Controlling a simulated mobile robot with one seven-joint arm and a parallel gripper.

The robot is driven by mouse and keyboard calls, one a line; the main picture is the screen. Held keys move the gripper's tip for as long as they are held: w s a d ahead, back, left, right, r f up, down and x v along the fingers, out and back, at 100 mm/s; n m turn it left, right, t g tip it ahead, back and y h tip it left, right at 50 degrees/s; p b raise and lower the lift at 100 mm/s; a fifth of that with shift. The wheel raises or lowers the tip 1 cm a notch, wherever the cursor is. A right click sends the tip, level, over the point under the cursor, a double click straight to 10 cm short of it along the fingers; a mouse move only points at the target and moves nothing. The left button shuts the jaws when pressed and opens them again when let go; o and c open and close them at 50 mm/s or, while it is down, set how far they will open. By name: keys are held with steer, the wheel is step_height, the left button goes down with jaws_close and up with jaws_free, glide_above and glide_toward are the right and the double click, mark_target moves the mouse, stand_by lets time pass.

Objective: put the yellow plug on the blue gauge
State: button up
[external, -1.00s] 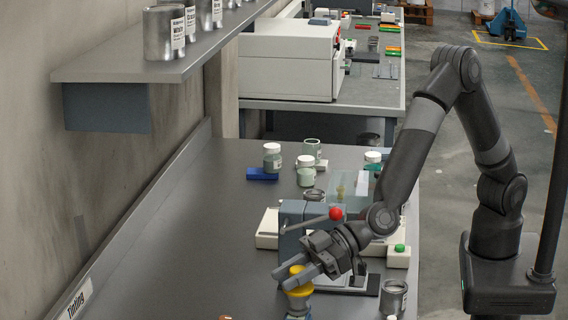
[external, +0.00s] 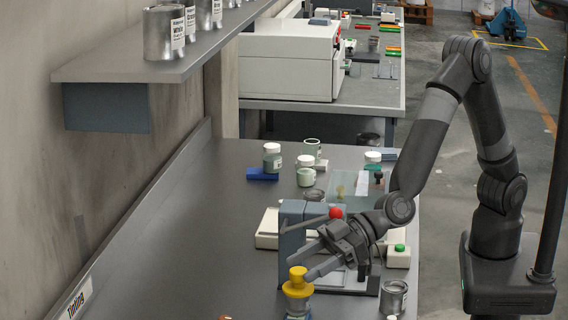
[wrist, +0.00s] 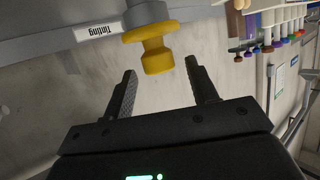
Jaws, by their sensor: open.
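The yellow plug (external: 298,282) has a narrow knob above a wide flange. It sits upright on a grey-blue body at the bench's near end, and the wrist view also shows it (wrist: 156,55). My gripper (external: 304,263) is open and empty, just right of the plug's knob in the external view. In the wrist view the plug is ahead of the open fingers (wrist: 161,72), apart from them. A flat blue block (external: 262,174), which looks like the blue gauge, lies farther back on the bench beside a white-lidded jar.
A grey-blue device with a red knob (external: 336,213) stands behind my gripper. An open metal can (external: 394,296) is to the right. Jars (external: 306,172) stand farther back. The left half of the bench (external: 190,240) is clear; a shelf (external: 190,60) overhangs the wall side.

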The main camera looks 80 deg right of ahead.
mark_target(337, 209)
steer(key=v, duration=0.8)
steer(key=shift+m+g+h, duration=0.3)
steer(key=shift+g+h, duration=0.1)
steer(key=shift+g, duration=0.2)
steer(key=d+r, duration=0.1)
steer(key=d, duration=0.2)
steer(key=w+d+r, duration=0.1)
steer(key=d+r, duration=0.1)
steer(key=d, duration=0.2)
steer(key=w+d+r, duration=0.1)
steer(key=d, duration=0.3)
steer(key=shift+w+d+r, duration=0.2)
steer(key=shift+w+r, duration=0.05)
steer(key=shift+r, duration=0.15)
steer(key=s+d+r+m+g+h, duration=0.1)
steer(key=s+d+r+h, duration=0.1)
steer(key=d, duration=1.1)
steer(key=s+d+f+m+g+h, duration=0.1)
steer(key=s+d+m+h, duration=0.1)
steer(key=s+d, duration=0.5)
steer(key=s+d+m+g+h, duration=0.2)
steer(key=s+d, duration=0.6)
steer(key=d, duration=0.8)
steer(key=shift+s+f+m+g+h, duration=0.3)
steer(key=shift+s+f+m+h, duration=0.05)
steer(key=shift+m+h, duration=0.4)
